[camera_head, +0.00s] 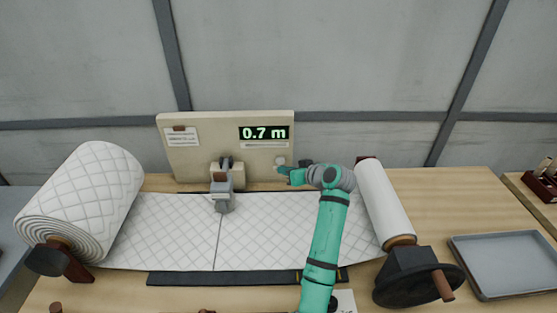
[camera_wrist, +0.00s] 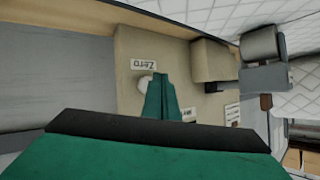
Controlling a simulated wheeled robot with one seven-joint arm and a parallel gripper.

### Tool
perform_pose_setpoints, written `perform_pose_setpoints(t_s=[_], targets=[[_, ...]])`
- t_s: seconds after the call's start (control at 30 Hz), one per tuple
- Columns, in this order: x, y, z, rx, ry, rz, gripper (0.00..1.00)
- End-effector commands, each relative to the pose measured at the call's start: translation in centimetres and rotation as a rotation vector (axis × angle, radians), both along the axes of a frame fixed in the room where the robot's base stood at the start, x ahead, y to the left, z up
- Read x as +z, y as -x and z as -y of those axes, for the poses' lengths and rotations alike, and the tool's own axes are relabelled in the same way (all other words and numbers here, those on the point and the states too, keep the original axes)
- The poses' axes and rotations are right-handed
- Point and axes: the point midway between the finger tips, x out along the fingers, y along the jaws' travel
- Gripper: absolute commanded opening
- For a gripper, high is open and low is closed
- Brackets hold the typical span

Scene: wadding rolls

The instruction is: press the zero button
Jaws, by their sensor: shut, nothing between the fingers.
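The zero button (camera_wrist: 144,83) is a small round white knob on a beige panel, beside a white label (camera_wrist: 143,65) reading "Zero" in the wrist view. It also shows in the head view as a pale spot (camera_head: 279,160) low on the right of the upright panel (camera_head: 215,157). My gripper (camera_wrist: 158,78) is green and shut, with nothing between its fingers. Its tips point at the panel and partly cover the button's right edge in the wrist view. In the head view the tips (camera_head: 281,169) are just below the button. I cannot tell whether they touch it.
The display (camera_head: 264,133) reads 0.7 m. Quilted wadding (camera_head: 165,230) runs from a big left roll (camera_head: 85,195) to a narrow right roll (camera_head: 383,203) with a crank. A grey device (camera_head: 222,190) stands over the wadding. A grey tray (camera_head: 503,264) lies at right.

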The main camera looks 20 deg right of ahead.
Motion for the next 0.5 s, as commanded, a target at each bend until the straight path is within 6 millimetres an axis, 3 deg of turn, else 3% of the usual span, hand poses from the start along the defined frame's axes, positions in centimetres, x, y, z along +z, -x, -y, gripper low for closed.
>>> perform_pose_setpoints(t_s=[0.5], targets=[[0.05, -0.77, -1.05, 0.016, 0.0, 0.001, 0.0]])
